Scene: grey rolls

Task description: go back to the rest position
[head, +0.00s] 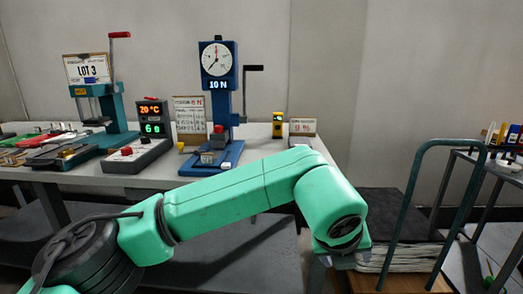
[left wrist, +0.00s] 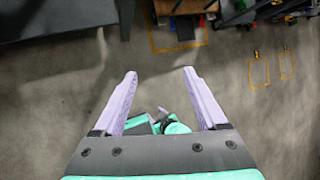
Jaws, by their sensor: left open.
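My left arm (head: 235,193) comes in from the left in the head view and reaches across in front of the bench, bending down at its far end. Its gripper is hidden below that bend in the head view. In the left wrist view my left gripper (left wrist: 160,73) has its two pale purple fingers spread wide apart, with nothing held between them. It points over the bare grey floor (left wrist: 70,85). Green and dark parts show between and behind the fingers; I cannot tell what they are. My right gripper is in neither view.
Behind my arm stands a bench (head: 160,178) with a blue dial gauge stand (head: 222,100), a teal press (head: 118,108) and a display box (head: 137,153). Yellow floor markings (left wrist: 259,73) lie right in the wrist view.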

